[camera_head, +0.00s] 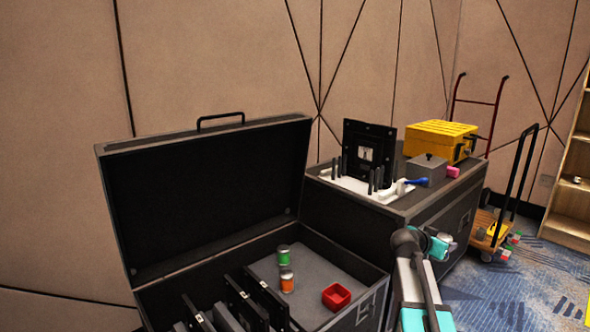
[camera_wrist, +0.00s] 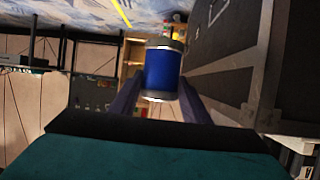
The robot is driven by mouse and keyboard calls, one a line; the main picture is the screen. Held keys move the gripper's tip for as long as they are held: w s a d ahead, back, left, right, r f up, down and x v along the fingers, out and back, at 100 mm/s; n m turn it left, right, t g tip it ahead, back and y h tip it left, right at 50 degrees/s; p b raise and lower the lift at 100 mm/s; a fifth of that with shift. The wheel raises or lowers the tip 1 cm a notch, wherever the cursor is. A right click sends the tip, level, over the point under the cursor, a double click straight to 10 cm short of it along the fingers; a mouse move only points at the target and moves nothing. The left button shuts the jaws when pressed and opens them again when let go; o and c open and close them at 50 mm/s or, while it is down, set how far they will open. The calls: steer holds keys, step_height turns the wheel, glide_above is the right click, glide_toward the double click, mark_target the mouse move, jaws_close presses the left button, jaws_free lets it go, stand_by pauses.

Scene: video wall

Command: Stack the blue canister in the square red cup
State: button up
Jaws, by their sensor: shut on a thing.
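The blue canister (camera_wrist: 162,70), a blue cylinder with grey ends, is between the two fingers of my gripper (camera_wrist: 160,97) in the wrist view. My gripper is shut on it and holds it in the air. In the head view my gripper (camera_head: 441,243) is at the right, beside the rear case, and the canister's blue side cannot be made out there. The square red cup (camera_head: 336,297) stands open side up on the grey surface inside the open case, well to the left of and below my gripper.
The open black case (camera_head: 352,262) also holds a green can (camera_head: 283,255), an orange can (camera_head: 287,282) and several dark panels (camera_head: 240,304). Its lid stands up behind. A second case (camera_head: 425,205) carries a yellow box (camera_head: 440,140) and a grey box (camera_head: 426,167).

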steer(key=w+a+r+n+t+y, duration=0.1)
steer(key=a+r+n+t+y, duration=0.2)
steer(key=a, duration=0.8)
steer(key=a+r+n+t+y, duration=0.15)
steer(key=a+n+y, duration=0.3)
steer(key=a, duration=0.65)
steer(key=w+a+r+n+t+y, duration=0.1)
steer(key=a+r+n+t+y, duration=0.2)
steer(key=a, duration=0.8)
step_height(320, 180, up, 26)
steer(key=g+p, duration=0.1)
steer(key=p, duration=2.5)
steer(key=shift+d+n+y, duration=0.25)
steer(key=shift+n+y, duration=0.1)
steer(key=shift+n, duration=0.1)
